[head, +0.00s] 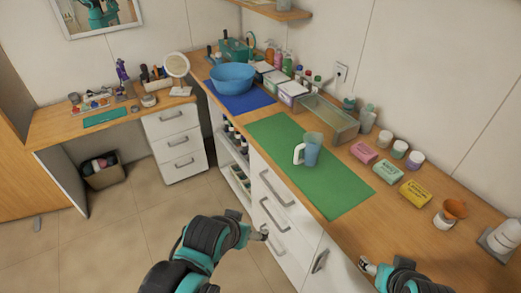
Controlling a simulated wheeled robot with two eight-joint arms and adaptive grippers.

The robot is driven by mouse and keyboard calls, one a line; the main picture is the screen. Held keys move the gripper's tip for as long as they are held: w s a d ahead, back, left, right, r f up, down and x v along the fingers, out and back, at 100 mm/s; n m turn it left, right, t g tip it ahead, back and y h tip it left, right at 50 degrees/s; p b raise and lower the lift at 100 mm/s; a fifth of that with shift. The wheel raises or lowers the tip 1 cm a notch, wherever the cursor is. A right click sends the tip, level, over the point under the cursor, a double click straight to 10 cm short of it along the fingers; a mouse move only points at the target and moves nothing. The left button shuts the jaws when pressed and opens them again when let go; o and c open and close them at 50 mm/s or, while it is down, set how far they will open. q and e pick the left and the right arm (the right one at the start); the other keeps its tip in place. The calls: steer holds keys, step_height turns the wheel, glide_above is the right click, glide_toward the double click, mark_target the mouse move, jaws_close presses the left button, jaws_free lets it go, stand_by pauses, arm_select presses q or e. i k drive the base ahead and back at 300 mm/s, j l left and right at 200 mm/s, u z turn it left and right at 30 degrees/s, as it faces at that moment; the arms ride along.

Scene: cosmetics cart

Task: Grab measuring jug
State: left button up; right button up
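The measuring jug (312,150) is bluish and translucent with a white handle on its left side. It stands upright on the green mat (335,195) on the long counter. My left gripper (262,233) is in front of the cabinet drawers, below counter height in the picture and well apart from the jug. It is small here and I cannot tell its finger opening. My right gripper (368,266) is at the lower right near the counter's front edge, apart from the jug, with its fingers seeming spread and nothing between them.
A clear bin (328,120) stands behind the jug. A blue bowl (232,77) stands on a blue mat at the far left. The mat around the jug is clear.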

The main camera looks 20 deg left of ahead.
mark_target(311, 147)
steer(key=u, duration=0.15)
steer(key=j+z, duration=0.15)
steer(key=z, duration=0.95)
steer(key=j+z, duration=0.85)
steer(key=k+j+z, duration=0.1)
steer(key=j+z, duration=0.35)
steer(key=j, duration=0.1)
